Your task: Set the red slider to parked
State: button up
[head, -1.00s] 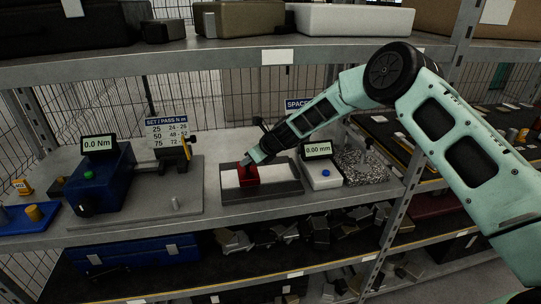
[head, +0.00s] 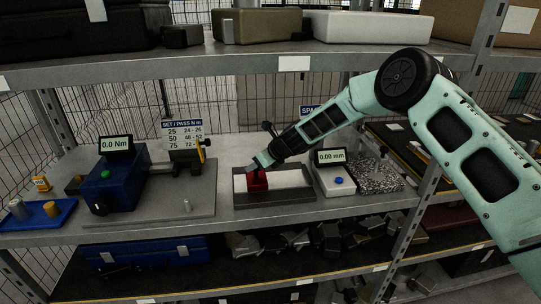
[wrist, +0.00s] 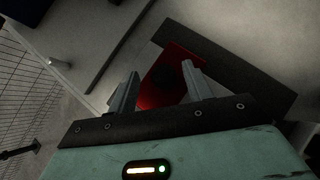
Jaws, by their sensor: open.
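The red slider (head: 257,183) sits on a dark-framed tray with a pale bed (head: 290,180) on the middle shelf. It is toward the left part of that bed. My gripper (head: 254,168) is at the slider from above and to the right. In the wrist view the red slider (wrist: 165,88) shows between and beyond the two fingers of my gripper (wrist: 160,85). The fingers are apart, with a dark round part of the slider near the right finger. Whether a finger touches the slider I cannot tell.
Left stands a blue torque tester (head: 122,185) reading 0.0 Nm. Right of the tray is a white gauge (head: 334,180) reading 0.00 mm, beside a speckled block (head: 377,176). The upper shelf (head: 250,66) runs above, with a metal post (head: 420,200) on the right.

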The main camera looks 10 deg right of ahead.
jog(key=b+v, duration=0.4)
jog(key=v, duration=1.2)
jog(key=shift+s+d+r+b, duration=0.2)
jog(key=shift+r+b, duration=0.05)
jog(key=shift+b, duration=0.1)
jog(key=s+a+n+g+b, duration=0.1)
jog(key=s+a+n, duration=0.2)
jog(key=s+n, duration=0.3)
jog(key=s+a+n+g, duration=0.25)
jog(key=s+n, duration=0.25)
jog(key=s, duration=0.3)
jog(key=s+a+n+g+b, duration=0.1)
jog(key=s+a+n, duration=0.35)
jog(key=s, duration=0.25)
jog(key=s+d+f+n+g+h, duration=0.1)
jog(key=s+d+n+h, duration=0.2)
jog(key=s+n, duration=0.6)
jog(key=s+d+f+n+g+h, duration=0.1)
jog(key=s+d+n, duration=0.4)
jog(key=s+n, duration=0.5)
jog(key=s+f+h+b, duration=0.1)
jog(key=s, duration=0.3)
jog(key=shift+s+d+h, duration=0.2)
jog(key=shift+s+h, duration=0.05)
jog(key=shift+h, duration=0.15)
jog(key=shift+a+f, duration=0.15)
